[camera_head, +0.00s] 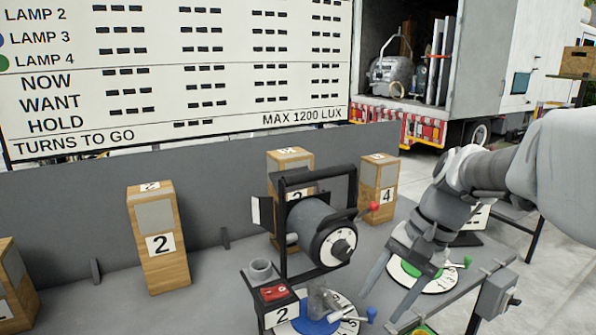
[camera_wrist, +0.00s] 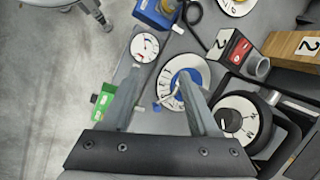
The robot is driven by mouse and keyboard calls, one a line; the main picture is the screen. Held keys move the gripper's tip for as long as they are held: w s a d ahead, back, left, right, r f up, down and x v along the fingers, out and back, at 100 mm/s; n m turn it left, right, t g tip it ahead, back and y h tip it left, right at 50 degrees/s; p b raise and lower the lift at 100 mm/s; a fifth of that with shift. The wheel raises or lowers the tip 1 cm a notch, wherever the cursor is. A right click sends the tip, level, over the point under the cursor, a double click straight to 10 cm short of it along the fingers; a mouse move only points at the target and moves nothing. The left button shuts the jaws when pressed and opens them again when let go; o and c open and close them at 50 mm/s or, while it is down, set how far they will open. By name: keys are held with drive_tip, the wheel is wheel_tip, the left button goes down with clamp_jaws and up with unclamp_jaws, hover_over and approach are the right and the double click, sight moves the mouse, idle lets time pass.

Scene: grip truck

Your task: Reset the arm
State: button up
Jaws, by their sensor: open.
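My gripper (camera_head: 384,300) hangs over the front right of the grey bench in the head view, its two fingers spread apart with nothing held between them. In the wrist view the open fingers (camera_wrist: 160,82) reach over the bench edge, near a white dial with a blue centre (camera_wrist: 184,76). That blue dial (camera_head: 318,326) shows at the bottom of the head view, left of my gripper. A white dial with a green lever (camera_head: 440,283) lies behind and partly hidden by my fingers. My arm comes in from the right.
A black-framed lamp (camera_head: 318,228) with a red handle stands left of my gripper. A red switch box (camera_head: 274,293) is beside it. Numbered wooden blocks (camera_head: 160,240) stand along the bench. A grey box (camera_head: 495,292) is at the right edge. A truck (camera_head: 430,60) is behind.

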drive_tip(key=s+r+n+t+h+p, duration=0.3)
drive_tip(key=s+n, duration=0.4)
drive_tip(key=s, duration=0.5)
drive_tip(key=shift+s+r+n+t+h, duration=0.3)
drive_tip(key=shift+r+t+h, duration=0.3)
drive_tip(key=shift+t, duration=0.6)
drive_tip(key=shift+d, duration=0.2)
